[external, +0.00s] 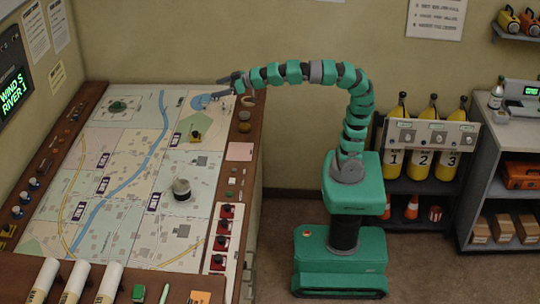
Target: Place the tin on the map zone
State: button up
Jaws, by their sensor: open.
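A small round container (181,190) with a pale top and dark lower part stands upright on the map (130,210), right of its middle; it looks like the tin, though its details are too small to be sure. The map is divided into tinted zones with a blue river across it, and I cannot tell which zone the task means. My gripper (224,86) is open and appears empty above the map's far right corner, well behind the container and apart from it.
White rolls (75,282) lie at the front. Yellow cylinders (430,150) stand right of my base.

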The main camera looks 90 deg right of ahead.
jog(key=s+d+r+t, duration=0.1)
jog(key=s+d+r, duration=1)
jog(key=r, duration=0.1)
jog(key=shift+s, duration=0.1)
